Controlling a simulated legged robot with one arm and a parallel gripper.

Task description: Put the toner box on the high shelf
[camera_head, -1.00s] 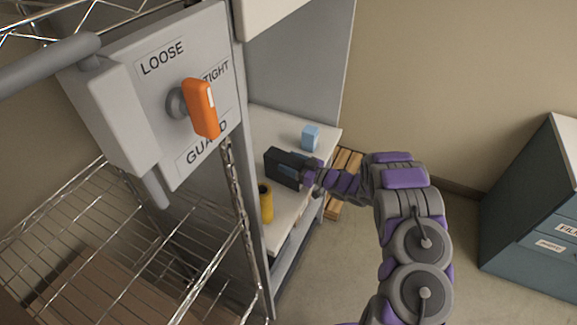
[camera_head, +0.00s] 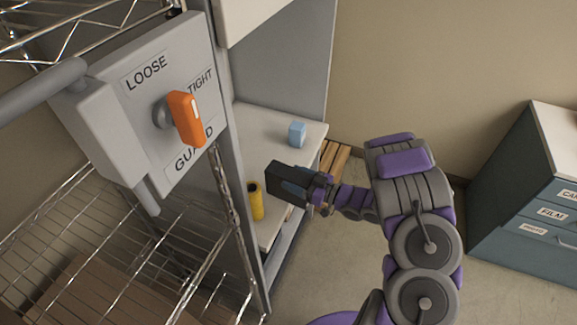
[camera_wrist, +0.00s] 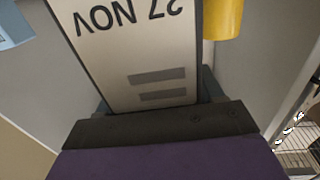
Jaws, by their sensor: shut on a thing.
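The toner box, seen as a dark box (camera_head: 286,182), is held in my gripper (camera_head: 306,187) at the front edge of the white shelf in the head view. In the wrist view the box (camera_wrist: 135,55) shows a pale face with black edges and the print "27 NOV". My gripper (camera_wrist: 158,112) is shut on its near end; the fingertips are mostly hidden. Wire shelving (camera_head: 75,28) crosses the top left of the head view. I cannot tell which surface is the high shelf.
The white shelf (camera_head: 262,118) bears a light blue block (camera_head: 297,134) and a yellow cylinder (camera_head: 256,202). A grey control box with an orange knob (camera_head: 186,118) stands at left. Wooden slats (camera_head: 335,158) lie behind my arm. A teal cabinet (camera_head: 520,190) stands right; floor between is open.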

